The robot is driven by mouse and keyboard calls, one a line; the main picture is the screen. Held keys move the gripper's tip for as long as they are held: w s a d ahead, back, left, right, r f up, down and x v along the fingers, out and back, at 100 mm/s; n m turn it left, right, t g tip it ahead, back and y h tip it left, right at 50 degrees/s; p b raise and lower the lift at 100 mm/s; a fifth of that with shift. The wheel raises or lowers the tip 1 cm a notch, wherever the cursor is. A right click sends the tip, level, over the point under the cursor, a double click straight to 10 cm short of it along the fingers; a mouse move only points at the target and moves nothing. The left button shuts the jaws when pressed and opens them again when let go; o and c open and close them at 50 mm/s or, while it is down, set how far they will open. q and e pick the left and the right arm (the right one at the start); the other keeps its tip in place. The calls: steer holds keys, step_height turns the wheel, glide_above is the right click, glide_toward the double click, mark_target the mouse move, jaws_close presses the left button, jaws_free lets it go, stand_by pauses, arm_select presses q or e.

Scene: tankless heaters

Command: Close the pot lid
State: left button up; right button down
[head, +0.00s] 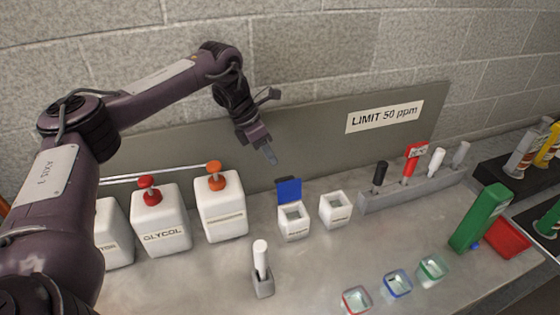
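A small white square pot (294,226) stands on the grey worktop near the middle of the head view. Its blue lid (289,191) is open and stands upright at the back edge of the pot. My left gripper (270,154) is in the air above and behind the pot, a little to the left of the lid, pointing down and apart from it. Its grey fingertips overlap in this view, so I cannot see whether they are apart. I see nothing held in it. My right gripper is out of view.
A second white pot (336,212) without a visible lid stands just right. Pump bottles (161,222) stand left. A holder with a white stick (262,272) is in front. A grey rack (414,190), several glass jars (397,285) and a green device (482,218) are right. A grey backboard (310,138) stands behind.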

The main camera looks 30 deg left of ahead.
mark_target(287, 187)
arm_select(q)
steer(key=p+x, duration=0.2)
steer(key=x, duration=0.4)
steer(key=shift+d+f, duration=0.1)
steer(key=shift+f, duration=0.2)
steer(key=shift+w+d+f, duration=0.1)
steer(key=shift+d+f, duration=0.05)
steer(key=shift+f, duration=0.25)
jaws_close()
